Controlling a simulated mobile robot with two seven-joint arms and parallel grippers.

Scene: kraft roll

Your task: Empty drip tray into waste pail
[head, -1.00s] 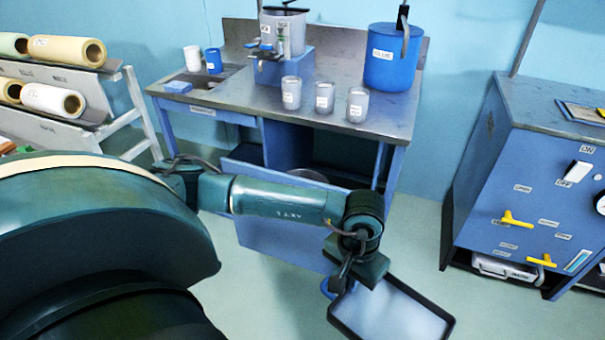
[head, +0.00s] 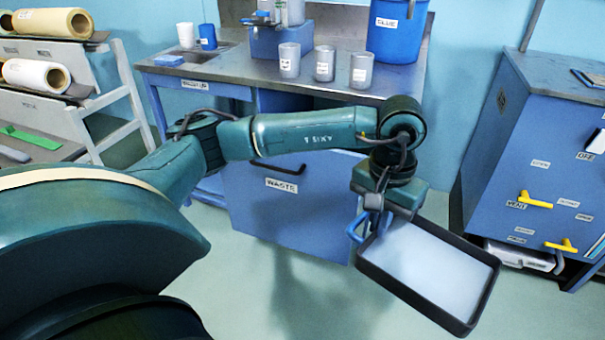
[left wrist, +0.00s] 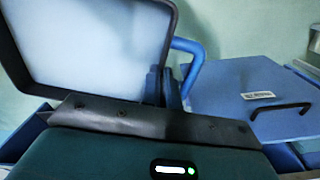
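The drip tray (head: 478,318) is a shallow black-rimmed tray with a pale, whitish inside, seen at the lower right of the head view. Whether the pale surface is liquid is hard to tell. My left gripper (head: 368,218) is shut on the tray's blue handle (head: 354,231) and holds it out over the floor, slightly tilted in the picture. The tray also fills the upper left of the left wrist view (left wrist: 90,45), with its handle (left wrist: 193,65) beside it. A blue front labelled WASTE (head: 300,215) stands left of the tray. No pail shows; my arm covers the area above that front. My right gripper is out of view.
The steel-topped bench (head: 230,85) carries several grey cups, a blue GLUE bucket (head: 398,30) and a blue stand. A blue cabinet (head: 500,150) with yellow valve handles (head: 535,200) stands close right of the tray. The floor between is clear. Paper rolls sit at left.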

